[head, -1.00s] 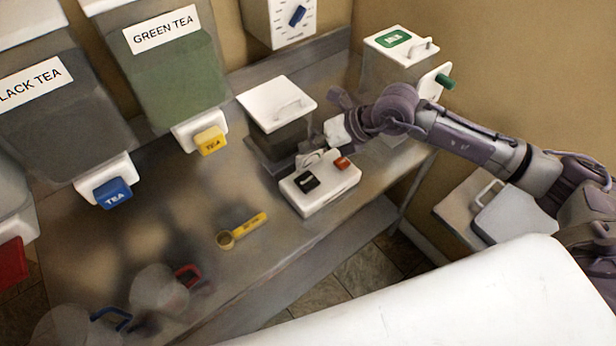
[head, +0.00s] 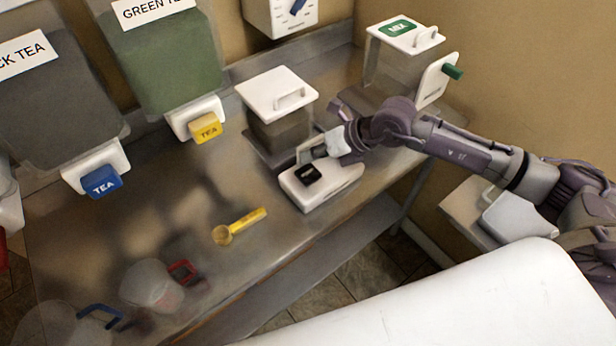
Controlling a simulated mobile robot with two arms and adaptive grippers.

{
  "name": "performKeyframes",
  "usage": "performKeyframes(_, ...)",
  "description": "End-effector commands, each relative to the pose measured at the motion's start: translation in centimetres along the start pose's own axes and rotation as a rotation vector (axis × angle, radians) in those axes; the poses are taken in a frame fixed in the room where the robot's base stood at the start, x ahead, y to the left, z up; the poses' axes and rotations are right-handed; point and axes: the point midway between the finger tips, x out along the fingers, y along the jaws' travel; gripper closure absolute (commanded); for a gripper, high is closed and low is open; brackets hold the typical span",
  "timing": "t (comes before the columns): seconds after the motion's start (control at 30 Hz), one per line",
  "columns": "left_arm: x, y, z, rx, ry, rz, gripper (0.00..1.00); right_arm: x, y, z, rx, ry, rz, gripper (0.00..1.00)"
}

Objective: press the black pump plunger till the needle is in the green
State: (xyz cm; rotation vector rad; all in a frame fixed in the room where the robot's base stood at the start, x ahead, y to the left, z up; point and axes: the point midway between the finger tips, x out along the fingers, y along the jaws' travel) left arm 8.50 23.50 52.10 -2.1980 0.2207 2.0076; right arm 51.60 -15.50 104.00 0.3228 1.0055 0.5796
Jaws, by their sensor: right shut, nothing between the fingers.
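A low white unit (head: 325,191) stands on the steel counter and carries a black block (head: 308,173) on its top, which looks like the pump plunger. A pale upright part (head: 304,151) rises at the unit's back; I cannot make out a needle or a green zone. My right gripper (head: 326,147) is shut and empty, just above the back right of the unit, behind and right of the black block. I cannot tell whether it touches the unit. It hides the unit's orange-red button. My left gripper is not in view.
A white-lidded container (head: 277,95) stands close behind the unit. A yellow scoop (head: 240,226) and a jug with a red handle (head: 153,285) are on the counter (head: 190,215). Tea dispensers line the left back; a MIX container (head: 402,48) stands at the back right.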

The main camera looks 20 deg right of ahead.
Motion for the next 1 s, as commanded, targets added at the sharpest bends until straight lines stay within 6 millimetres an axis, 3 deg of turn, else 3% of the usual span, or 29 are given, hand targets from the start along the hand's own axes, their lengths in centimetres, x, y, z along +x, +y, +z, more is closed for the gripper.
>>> performKeyframes(0.03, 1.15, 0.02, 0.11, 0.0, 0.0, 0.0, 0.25, 0.91, -0.62, -0.65, 0.0, 0.0, 0.0, 1.0)
performKeyframes(0.2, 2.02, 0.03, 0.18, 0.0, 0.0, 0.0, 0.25, 1.71, -1.21, -1.21, 0.0, -0.001, 0.0, 1.0)
performKeyframes(1.0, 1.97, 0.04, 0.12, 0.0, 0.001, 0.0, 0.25, 1.69, -1.23, -1.2, 0.0, 0.0, -0.001, 1.0)
